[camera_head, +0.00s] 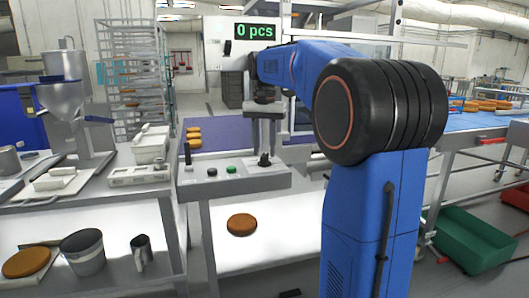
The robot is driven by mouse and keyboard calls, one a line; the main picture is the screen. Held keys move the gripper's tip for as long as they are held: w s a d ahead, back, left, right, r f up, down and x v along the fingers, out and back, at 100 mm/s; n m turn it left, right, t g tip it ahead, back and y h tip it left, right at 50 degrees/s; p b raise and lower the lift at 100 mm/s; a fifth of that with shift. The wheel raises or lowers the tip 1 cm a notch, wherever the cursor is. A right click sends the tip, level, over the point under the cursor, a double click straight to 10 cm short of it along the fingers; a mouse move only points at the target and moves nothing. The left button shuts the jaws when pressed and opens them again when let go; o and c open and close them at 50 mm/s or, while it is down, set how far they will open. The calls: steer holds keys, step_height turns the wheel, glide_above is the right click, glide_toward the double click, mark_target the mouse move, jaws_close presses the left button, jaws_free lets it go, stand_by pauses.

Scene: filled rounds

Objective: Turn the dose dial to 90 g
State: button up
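A pale control panel (208,186) stands on the bench in the middle of the head view. It carries a dark knob (264,160) on its right side, which looks like the dose dial. A green button (232,169), a dark round button (212,172) and an upright black lever (187,155) are to its left. My gripper (264,148) points down at the knob, its two grey fingers apart. The fingertips are close to the knob; I cannot tell whether they touch it. No dial scale or 90 g mark is readable.
A display (254,31) reads "0 pcs". A brown round (241,224) lies on the lit surface below the panel. A hopper machine (63,95) and a tray rack (136,75) stand left. A green crate (470,240) is on the floor right, beside a blue conveyor (475,121).

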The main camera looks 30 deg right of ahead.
mark_target(265, 155)
step_height(265, 155, up, 6)
steer(key=shift+f, duration=0.15)
stand_by(0.6)
